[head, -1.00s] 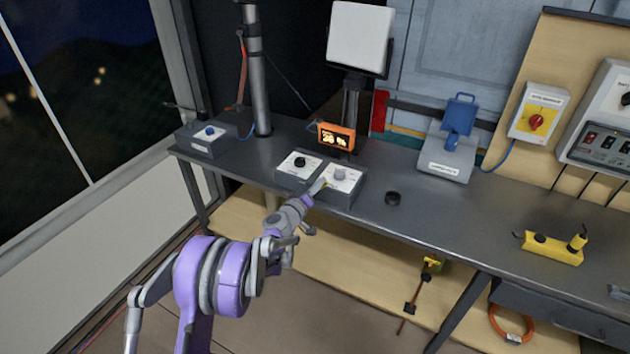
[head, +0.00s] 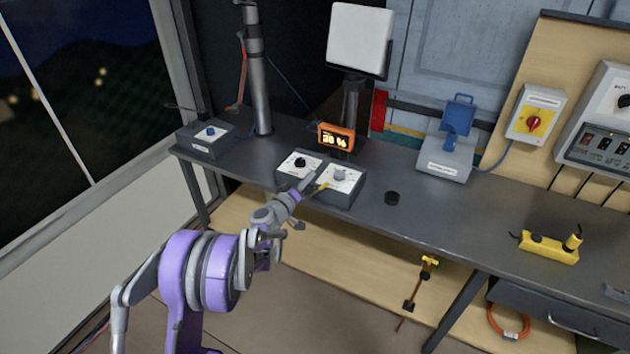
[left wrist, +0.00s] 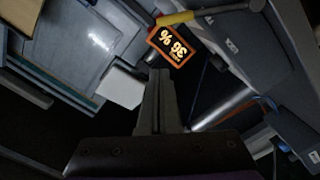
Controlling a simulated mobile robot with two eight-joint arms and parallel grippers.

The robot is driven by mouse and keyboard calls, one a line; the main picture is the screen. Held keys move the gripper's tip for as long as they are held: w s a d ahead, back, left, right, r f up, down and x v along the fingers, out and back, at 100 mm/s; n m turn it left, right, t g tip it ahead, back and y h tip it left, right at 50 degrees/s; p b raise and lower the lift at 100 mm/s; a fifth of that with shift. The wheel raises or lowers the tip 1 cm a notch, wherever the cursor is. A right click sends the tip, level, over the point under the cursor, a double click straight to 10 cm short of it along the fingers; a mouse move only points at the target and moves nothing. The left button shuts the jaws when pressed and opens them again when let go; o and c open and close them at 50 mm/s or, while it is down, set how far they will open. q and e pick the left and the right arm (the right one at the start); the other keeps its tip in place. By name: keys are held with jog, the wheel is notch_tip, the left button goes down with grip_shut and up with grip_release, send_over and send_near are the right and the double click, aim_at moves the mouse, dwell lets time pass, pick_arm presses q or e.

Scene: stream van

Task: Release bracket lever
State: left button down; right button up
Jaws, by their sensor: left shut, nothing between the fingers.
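My left gripper (head: 309,182) is shut and empty, just above the front edge of two grey control boxes on the bench. In the left wrist view its closed fingers (left wrist: 160,85) point toward the orange-framed display (left wrist: 171,47). A yellow-ended grey bar (left wrist: 176,18) lies beyond the fingers there; its yellow end (head: 323,188) shows just right of the gripper in the head view. I cannot tell whether this bar is the bracket lever. The left box has a black knob (head: 300,162), the right box a grey knob (head: 340,175). My right gripper is not in view.
The orange display (head: 336,137) stands behind the boxes, near a vertical pole (head: 257,75) and a white light panel (head: 360,38). The bench top (head: 450,215) between is clear.

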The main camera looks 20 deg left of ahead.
pick_arm(q)
jog(key=s, duration=0.8)
jog(key=shift+s+a+b, duration=0.25)
jog(key=shift+a+b, duration=0.15)
jog(key=shift+b, duration=0.05)
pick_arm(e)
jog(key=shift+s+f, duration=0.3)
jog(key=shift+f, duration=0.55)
pick_arm(q)
jog(key=s+d+r+m+g+h, duration=0.3)
jog(key=s+d+m+g, duration=0.3)
jog(key=s+d, duration=0.9)
jog(key=s+f+m+g+y, duration=0.1)
jog(key=s+f+g+y, duration=0.1)
jog(key=s, duration=0.8)
jog(key=s+f+g+y+p, duration=0.1)
jog(key=s+f+g+y, duration=0.2)
jog(key=s, duration=0.7)
jog(key=shift+f+m+g+p, duration=0.15)
jog(key=shift+m+g+p, duration=0.15)
jog(key=shift+m+g, duration=0.15)
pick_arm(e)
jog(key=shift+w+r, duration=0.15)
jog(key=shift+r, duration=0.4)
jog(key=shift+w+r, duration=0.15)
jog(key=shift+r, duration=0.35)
pick_arm(q)
jog(key=shift+d, duration=0.2)
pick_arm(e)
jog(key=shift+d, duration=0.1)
